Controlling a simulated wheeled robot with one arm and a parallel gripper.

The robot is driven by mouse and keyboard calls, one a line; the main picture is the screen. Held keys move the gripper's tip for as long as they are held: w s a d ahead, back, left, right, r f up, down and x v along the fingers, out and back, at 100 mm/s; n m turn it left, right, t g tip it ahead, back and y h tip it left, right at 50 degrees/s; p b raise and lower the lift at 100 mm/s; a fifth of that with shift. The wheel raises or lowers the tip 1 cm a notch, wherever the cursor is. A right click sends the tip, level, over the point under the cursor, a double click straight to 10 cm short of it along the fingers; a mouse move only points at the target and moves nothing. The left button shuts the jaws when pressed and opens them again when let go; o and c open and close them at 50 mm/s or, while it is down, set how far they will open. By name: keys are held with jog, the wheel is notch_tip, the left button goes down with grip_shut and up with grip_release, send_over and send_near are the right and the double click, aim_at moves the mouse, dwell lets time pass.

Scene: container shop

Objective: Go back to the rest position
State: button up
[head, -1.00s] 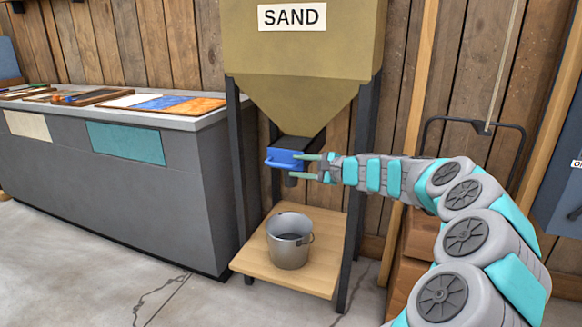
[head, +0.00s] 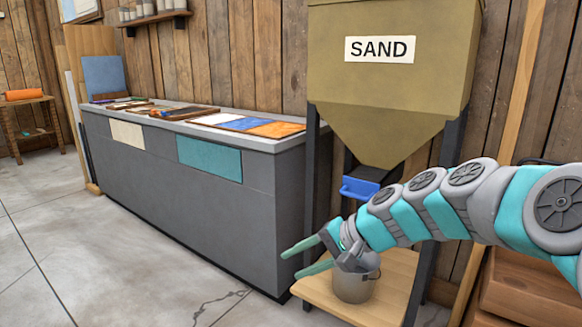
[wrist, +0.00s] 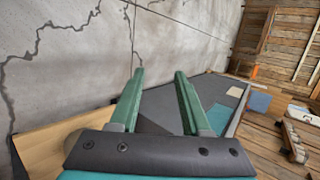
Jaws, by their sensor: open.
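My gripper (head: 306,257) is open and empty in the head view, its two green fingers spread and pointing left over the floor in front of the grey counter. The fingers also show in the wrist view (wrist: 158,88) with nothing between them. The sand hopper (head: 395,85) stands behind my arm, with its blue handle (head: 362,188) under the cone, apart from my gripper. A metal bucket (head: 352,288) stands on the hopper's wooden shelf (head: 395,290), partly hidden by my gripper and wrist. I cannot see what is in the bucket.
The grey counter (head: 220,185) runs to the left of the hopper, with sample boards (head: 245,124) on top. A wooden crate (head: 520,290) sits at the lower right beneath my arm. The concrete floor (head: 110,245) at left is clear.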

jog(key=s+d+f+n+g+h, duration=0.1)
jog(key=s+f+n+g+h, duration=0.15)
jog(key=s, duration=0.55)
jog(key=s+d+f+n+g+h, duration=0.1)
jog(key=s+f+h, duration=0.1)
jog(key=s+f, duration=0.35)
jog(key=s+d+f+n+g+h, duration=0.1)
jog(key=s+d+h, duration=0.1)
jog(key=s+d, duration=0.3)
jog(key=s+d+f+n+g+h, duration=0.1)
jog(key=s+d, duration=0.4)
jog(key=s, duration=0.7)
jog(key=shift+s+d+f+h, duration=0.15)
jog(key=shift+d+f+h, duration=0.25)
jog(key=shift+f+h, duration=0.45)
